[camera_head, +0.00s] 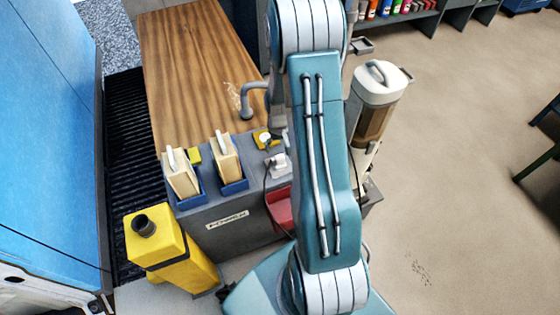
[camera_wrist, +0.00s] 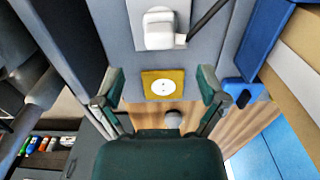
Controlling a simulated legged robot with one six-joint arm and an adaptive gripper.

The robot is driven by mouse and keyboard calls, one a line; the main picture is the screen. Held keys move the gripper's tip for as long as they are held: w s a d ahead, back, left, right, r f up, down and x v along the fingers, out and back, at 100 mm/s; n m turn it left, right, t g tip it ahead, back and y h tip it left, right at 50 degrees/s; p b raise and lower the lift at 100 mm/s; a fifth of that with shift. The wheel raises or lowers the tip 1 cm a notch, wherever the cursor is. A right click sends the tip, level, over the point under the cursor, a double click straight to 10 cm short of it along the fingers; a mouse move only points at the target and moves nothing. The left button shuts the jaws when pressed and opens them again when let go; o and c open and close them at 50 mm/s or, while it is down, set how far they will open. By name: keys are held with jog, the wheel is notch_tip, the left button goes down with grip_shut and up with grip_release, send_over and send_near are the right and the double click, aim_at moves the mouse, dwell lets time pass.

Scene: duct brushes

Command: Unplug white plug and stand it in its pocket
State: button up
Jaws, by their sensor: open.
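The white plug (camera_head: 278,162) sits on the top of the grey cabinet (camera_head: 232,207), with a dark cord running from it. It also shows at the top of the wrist view (camera_wrist: 160,28), apart from my fingers. A yellow plate (camera_head: 264,138) with a white round face lies beyond it; in the wrist view (camera_wrist: 148,86) the face has small dark holes and lies between my spread fingers. My gripper (camera_wrist: 160,97) is open and empty. In the head view my arm covers much of it. I cannot tell which recess is the plug's pocket.
Two blue holders (camera_head: 235,186) with cream blocks stand left of the plug. A red part (camera_head: 280,208) is on the cabinet's front. A grey curved pipe (camera_head: 252,90) rises behind, by the wooden top (camera_head: 190,60). A canister (camera_head: 376,95) stands right of my arm.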

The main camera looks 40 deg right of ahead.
aim_at(279, 156)
jog(key=shift+f, duration=4.5)
grip_shut()
jog(key=shift+r, duration=3.05)
jog(key=shift+r, duration=1.5)
